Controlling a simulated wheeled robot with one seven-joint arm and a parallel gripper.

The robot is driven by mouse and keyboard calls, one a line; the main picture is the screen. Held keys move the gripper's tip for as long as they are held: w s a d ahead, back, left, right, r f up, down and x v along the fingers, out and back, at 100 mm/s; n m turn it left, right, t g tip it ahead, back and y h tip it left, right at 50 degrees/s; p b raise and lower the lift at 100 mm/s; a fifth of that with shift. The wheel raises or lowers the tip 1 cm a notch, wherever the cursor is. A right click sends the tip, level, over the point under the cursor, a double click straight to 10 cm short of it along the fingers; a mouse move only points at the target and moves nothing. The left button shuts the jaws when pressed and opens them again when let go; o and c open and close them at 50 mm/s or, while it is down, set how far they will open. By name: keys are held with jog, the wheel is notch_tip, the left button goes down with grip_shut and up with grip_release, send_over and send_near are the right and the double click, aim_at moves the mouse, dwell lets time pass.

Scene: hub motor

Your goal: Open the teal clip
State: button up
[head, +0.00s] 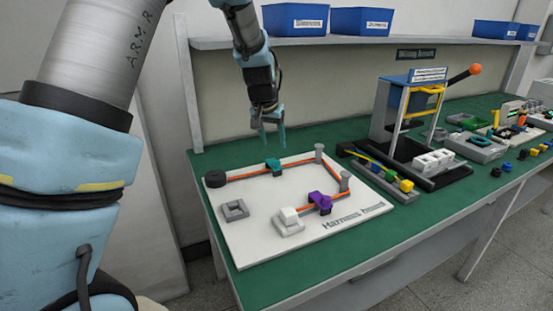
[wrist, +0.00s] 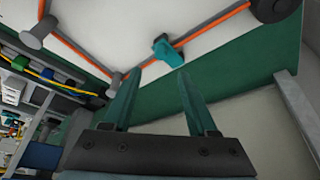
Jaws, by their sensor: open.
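The teal clip (head: 273,166) sits on the orange cable (head: 242,174) near the back edge of the white harness board (head: 240,245). In the wrist view the teal clip (wrist: 166,50) lies beyond my fingertips, with the orange cable (wrist: 210,25) and a grey line running past it. Whether its latch is open or closed is too small to tell. My gripper (head: 272,138) hangs above and behind the clip, apart from it. In the wrist view my gripper (wrist: 155,85) has its two teal fingers spread, with nothing between them.
The board also holds a purple clip (head: 320,202), a white connector block (head: 289,217), a grey square frame (head: 235,210), grey posts (head: 319,153) and a black round piece (head: 215,179). A press fixture (head: 410,115) stands to the right. A shelf (head: 330,41) with blue bins (head: 295,19) runs behind.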

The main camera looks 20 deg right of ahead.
aim_at(277, 161)
jog(key=p+x, duration=0.1)
jog(key=x, duration=0.8)
jog(key=shift+f+p, duration=0.1)
jog(key=shift+p, duration=0.3)
grip_shut()
jog(key=shift+a, duration=0.1)
dwell(0.8)
